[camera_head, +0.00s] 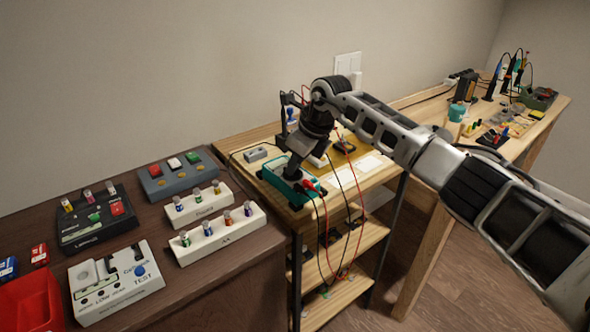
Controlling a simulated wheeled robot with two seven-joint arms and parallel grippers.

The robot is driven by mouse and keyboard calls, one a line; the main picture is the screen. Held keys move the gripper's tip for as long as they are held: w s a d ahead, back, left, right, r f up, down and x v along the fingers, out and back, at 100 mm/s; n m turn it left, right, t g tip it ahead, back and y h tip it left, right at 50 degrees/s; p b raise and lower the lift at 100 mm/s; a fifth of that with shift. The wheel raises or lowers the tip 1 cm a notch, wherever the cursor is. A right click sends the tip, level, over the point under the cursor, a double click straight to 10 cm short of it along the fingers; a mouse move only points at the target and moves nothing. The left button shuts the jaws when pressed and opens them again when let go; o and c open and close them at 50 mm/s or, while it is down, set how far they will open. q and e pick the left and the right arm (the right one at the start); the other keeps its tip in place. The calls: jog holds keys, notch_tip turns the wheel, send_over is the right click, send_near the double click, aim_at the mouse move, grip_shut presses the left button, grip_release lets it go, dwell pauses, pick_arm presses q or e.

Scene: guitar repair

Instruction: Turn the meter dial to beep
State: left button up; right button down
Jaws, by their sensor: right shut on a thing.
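The meter (312,196) is a teal-edged box lying on the wooden shelf unit's top, near its front left corner. Red and black leads run from its right end. My right gripper (292,174) reaches down onto the meter from above, with its fingers at the meter's face. It is shut on the dial there, but the fingers and wrist hide the dial, so its setting cannot be read. My left gripper is not in view.
The shelf unit's top (260,137) also holds a small grey box (255,154). Leads hang over its front edge. A brown table at left carries battery holders (222,236) and a white tester (117,283). A workbench with tools (500,125) stands at far right.

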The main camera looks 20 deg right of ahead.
jog(key=shift+w+f+n+b, duration=0.15)
jog(key=shift+n+b, duration=0.15)
jog(key=shift+n, duration=0.2)
jog(key=n+g+y+b, duration=0.1)
jog(key=n, duration=0.1)
jog(key=shift+n+b, duration=0.3)
jog(key=n+g+b, duration=0.1)
jog(key=n, duration=0.1)
jog(key=shift+w+n, duration=0.1)
jog(key=shift+n, duration=0.3)
jog(key=shift+r+n+g+y+b, duration=0.25)
jog(key=shift+n+b, duration=0.2)
jog(key=shift+n, duration=0.25)
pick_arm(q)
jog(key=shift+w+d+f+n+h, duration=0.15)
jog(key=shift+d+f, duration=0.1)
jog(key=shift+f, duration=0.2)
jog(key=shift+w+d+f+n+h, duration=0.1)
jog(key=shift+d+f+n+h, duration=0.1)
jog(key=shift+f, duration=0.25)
pick_arm(e)
jog(key=shift+n+g, duration=0.25)
jog(key=shift+n, duration=0.25)
pick_arm(q)
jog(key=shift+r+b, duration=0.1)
jog(key=shift+b, duration=0.2)
pick_arm(e)
jog(key=shift+d+n, duration=0.1)
jog(key=shift+n, duration=0.3)
